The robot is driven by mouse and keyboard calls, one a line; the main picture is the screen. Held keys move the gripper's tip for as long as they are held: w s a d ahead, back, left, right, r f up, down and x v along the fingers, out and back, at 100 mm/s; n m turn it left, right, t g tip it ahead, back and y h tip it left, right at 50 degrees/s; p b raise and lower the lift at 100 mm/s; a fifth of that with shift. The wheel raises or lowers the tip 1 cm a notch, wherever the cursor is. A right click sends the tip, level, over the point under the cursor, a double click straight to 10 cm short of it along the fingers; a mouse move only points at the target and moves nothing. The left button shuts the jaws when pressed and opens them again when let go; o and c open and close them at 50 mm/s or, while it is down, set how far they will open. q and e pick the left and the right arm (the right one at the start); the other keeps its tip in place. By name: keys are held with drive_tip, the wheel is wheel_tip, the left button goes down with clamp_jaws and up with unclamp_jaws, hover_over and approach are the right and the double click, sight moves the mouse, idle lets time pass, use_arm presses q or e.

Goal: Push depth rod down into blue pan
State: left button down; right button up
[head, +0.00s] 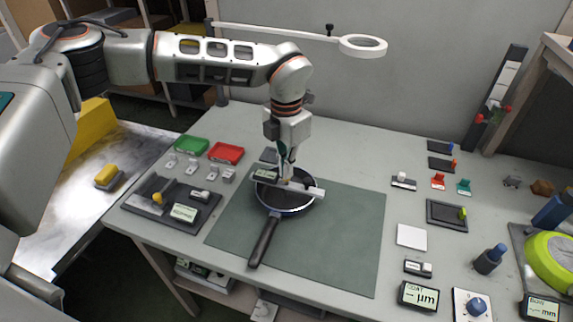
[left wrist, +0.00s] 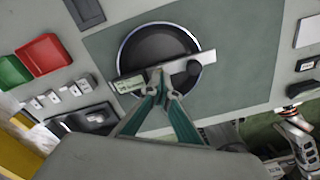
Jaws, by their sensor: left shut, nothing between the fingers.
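The blue pan (head: 294,208) lies on the green mat with its black handle toward the front edge; its dark bowl (left wrist: 150,40) shows in the left wrist view. A depth gauge with a pale crossbar (head: 312,191) and a small display (left wrist: 130,85) lies across the pan's rim. My left gripper (head: 287,178) points down at the middle of the gauge, over the pan. Its fingertips (left wrist: 162,74) are together with nothing between them, at or just above the gauge. The rod is hidden by the fingers, so its depth cannot be told.
A green mat (head: 345,235) leaves free room right of the pan. A dark tray (head: 190,215) with a display, and red (head: 226,152) and green (head: 191,146) trays, stand at left. Small blocks, a white pad (head: 411,236) and a coat display (head: 418,296) are at right.

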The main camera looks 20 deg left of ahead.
use_arm(q)
drive_tip(key=shift+r+p, duration=1.3)
drive_tip(key=shift+r, duration=0.6)
drive_tip(key=shift+r+p, duration=1.2)
drive_tip(key=shift+r, duration=0.55)
drive_tip(key=shift+r+p, duration=0.5)
drive_tip(key=shift+r, duration=0.35)
